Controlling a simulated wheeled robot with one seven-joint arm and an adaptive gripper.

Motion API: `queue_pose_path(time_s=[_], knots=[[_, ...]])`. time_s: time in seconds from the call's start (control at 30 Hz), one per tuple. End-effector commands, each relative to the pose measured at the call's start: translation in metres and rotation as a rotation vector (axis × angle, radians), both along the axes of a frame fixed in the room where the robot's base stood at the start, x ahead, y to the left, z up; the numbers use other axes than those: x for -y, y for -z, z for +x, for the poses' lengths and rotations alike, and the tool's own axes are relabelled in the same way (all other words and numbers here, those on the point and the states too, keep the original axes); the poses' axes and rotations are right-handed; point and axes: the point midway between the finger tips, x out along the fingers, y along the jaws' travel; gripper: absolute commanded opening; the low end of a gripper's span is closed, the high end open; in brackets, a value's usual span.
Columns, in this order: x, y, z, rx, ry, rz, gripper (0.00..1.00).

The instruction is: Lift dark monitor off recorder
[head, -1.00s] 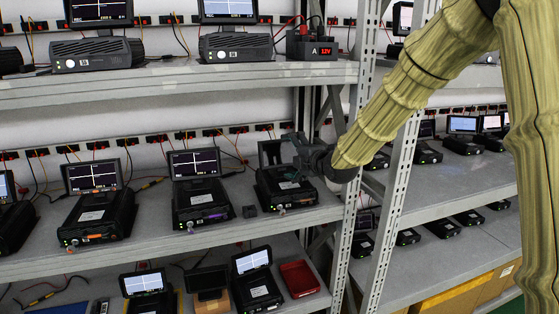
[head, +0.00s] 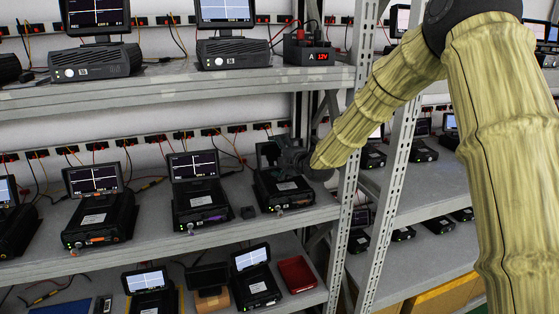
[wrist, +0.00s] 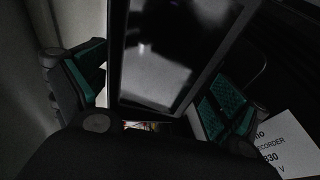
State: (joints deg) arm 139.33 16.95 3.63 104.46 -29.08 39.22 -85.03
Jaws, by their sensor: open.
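The dark monitor (wrist: 165,50) has a black, unlit screen and fills the middle of the wrist view. It stands on the recorder (head: 284,196), a black box at the right end of the middle shelf. The recorder's white label (wrist: 278,150) shows at lower right in the wrist view. My gripper (head: 290,158) is at the monitor in the head view and partly hides it. In the wrist view my gripper (wrist: 150,90) is open, with one green-padded finger on each side of the monitor. I cannot tell whether either pad touches it.
Recorders with lit monitors stand to the left on the same shelf (head: 150,240). A rack upright (head: 343,210) stands close on the right. The upper shelf (head: 180,80) passes above, carrying a red-display meter (head: 308,52).

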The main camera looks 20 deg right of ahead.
Motion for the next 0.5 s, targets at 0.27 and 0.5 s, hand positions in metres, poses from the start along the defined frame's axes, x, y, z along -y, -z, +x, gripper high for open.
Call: queue_pose_path(time_s=[0.27, 0.5], knots=[[-0.0017, 0.0024, 0.0069, 0.0, 0.0, 0.001, 0.97], [-0.0016, 0.0021, 0.0067, 0.0, 0.0, 0.001, 0.77]])
